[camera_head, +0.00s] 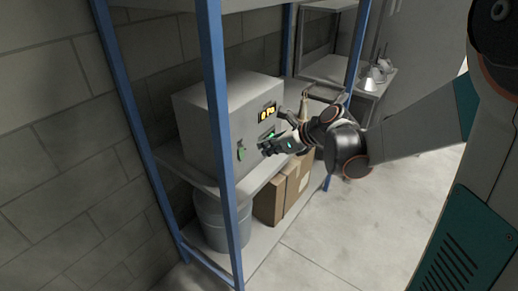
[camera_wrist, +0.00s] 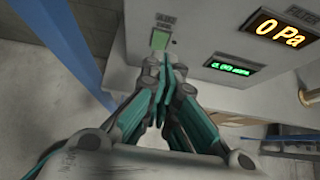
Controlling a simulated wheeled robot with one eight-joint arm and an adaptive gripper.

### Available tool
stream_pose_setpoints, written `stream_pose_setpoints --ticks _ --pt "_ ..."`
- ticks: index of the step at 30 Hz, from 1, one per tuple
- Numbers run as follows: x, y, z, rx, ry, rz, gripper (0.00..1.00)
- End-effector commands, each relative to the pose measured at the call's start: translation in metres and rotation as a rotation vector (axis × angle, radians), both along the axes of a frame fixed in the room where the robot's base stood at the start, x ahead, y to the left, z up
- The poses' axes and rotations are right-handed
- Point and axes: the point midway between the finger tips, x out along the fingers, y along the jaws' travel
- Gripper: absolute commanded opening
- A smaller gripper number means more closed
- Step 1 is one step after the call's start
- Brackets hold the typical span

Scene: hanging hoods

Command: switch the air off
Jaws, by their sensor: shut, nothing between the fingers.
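A grey control box (camera_head: 205,125) stands on a shelf. Its front carries an orange display (camera_wrist: 284,32) reading 0 Pa and a green display (camera_wrist: 232,66) reading 0.00 with a unit too small to tell. A green switch (camera_head: 241,154) sits at the left of the front, and it also shows in the wrist view (camera_wrist: 160,40) on a pale plate with small labels, too blurred to read. My gripper (camera_head: 266,149) is shut and empty, its fingertips pointing at the box close to the switch. In the wrist view the fingertips (camera_wrist: 166,68) lie just below the switch; contact cannot be told.
A blue rack post (camera_head: 222,150) stands in front of the box, left of my gripper. A grey bucket (camera_head: 212,218) and cardboard boxes (camera_head: 284,188) are on the lower shelf. A round knob (camera_wrist: 309,97) is at the right of the box front. The floor (camera_head: 350,240) on the right is clear.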

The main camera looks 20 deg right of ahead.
Motion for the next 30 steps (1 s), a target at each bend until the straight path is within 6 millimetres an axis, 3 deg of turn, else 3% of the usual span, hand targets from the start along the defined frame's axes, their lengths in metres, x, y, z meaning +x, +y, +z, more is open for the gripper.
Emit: stream_pose_setpoints --ticks 3,9,30 --pt "-0.012 -0.01 0.022 0.001 0.001 -0.002 0.0" --pt "-0.025 -0.019 0.041 0.0 0.001 -0.001 0.0" --pt "-0.03 -0.019 0.047 -0.02 -0.007 0.016 0.0"
